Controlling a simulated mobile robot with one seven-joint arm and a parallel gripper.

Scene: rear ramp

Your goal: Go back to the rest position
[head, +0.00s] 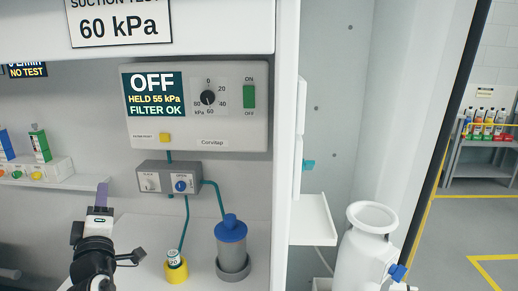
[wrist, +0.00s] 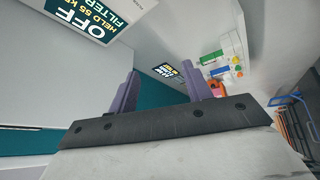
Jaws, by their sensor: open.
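My gripper (head: 102,196) is at the lower left in the head view, raised in front of the cabinet wall with its fingers pointing up. In the wrist view its two purple fingers (wrist: 160,92) stand well apart with nothing between them. It touches nothing that I can see. The suction panel (head: 198,107) is up and to the right of it; its display reads OFF, HELD 55 kPa, FILTER OK. Its dial and green ON/OFF switch (head: 249,97) show clearly. The panel's display also shows at the top left of the wrist view (wrist: 75,15).
A grey valve box (head: 169,178) with two knobs sits below the panel. Teal hoses run down to a blue-lidded canister (head: 231,245) and a small bottle in a yellow holder (head: 177,269). A shelf (head: 62,170) with small boxes is at left. A white vessel (head: 367,250) stands at right.

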